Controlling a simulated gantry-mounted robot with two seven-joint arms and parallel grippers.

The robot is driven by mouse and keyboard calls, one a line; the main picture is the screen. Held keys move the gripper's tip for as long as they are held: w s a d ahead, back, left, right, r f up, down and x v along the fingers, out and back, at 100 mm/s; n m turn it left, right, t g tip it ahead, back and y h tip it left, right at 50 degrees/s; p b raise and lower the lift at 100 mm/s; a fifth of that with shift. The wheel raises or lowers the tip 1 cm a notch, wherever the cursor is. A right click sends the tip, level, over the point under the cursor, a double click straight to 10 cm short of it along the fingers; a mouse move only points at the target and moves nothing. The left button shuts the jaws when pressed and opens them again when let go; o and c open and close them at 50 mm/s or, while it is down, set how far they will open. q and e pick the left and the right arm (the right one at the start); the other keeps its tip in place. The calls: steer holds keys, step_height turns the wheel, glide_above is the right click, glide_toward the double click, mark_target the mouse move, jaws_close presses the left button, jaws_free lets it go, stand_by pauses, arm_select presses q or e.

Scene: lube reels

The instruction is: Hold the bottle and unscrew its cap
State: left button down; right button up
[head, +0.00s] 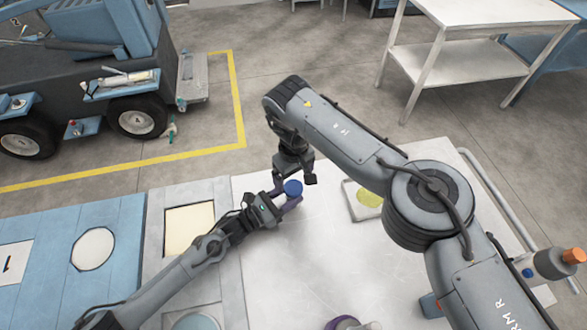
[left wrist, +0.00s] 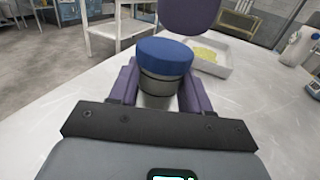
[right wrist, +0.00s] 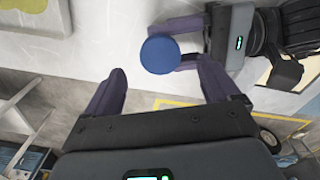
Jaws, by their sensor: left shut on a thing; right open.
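The bottle's blue cap (head: 293,188) is at the left gripper in the head view. My left gripper (left wrist: 160,95) is shut on the bottle (left wrist: 160,86) just below the cap. The bottle looks upright; most of its body is hidden. My right gripper (right wrist: 158,85) is open above the cap. In the right wrist view the round cap top (right wrist: 160,55) shows beyond and between the open purple fingers, with no clear contact. A purple right fingertip hangs over the cap in the left wrist view.
A shallow white tray (left wrist: 208,68) with yellow-green contents lies on the light table (head: 262,270). A container with an orange cap (head: 574,255) stands at the table's right. A purple-and-white object (head: 345,323) is at the front edge. A white shelf table (head: 470,62) stands behind.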

mark_target(293, 187)
steer(key=shift+f, duration=2.05)
steer(key=shift+c, duration=0.5)
steer(key=c, duration=1.1)
steer(key=n, duration=0.9)
steer(key=shift+n, duration=0.3)
steer(key=n, duration=0.6)
steer(key=shift+r+n, duration=0.1)
steer(key=shift+n, duration=0.3)
steer(key=n, duration=0.4)
steer(key=shift+n, duration=0.4)
steer(key=n, duration=1.4)
steer(key=shift+a, duration=0.1)
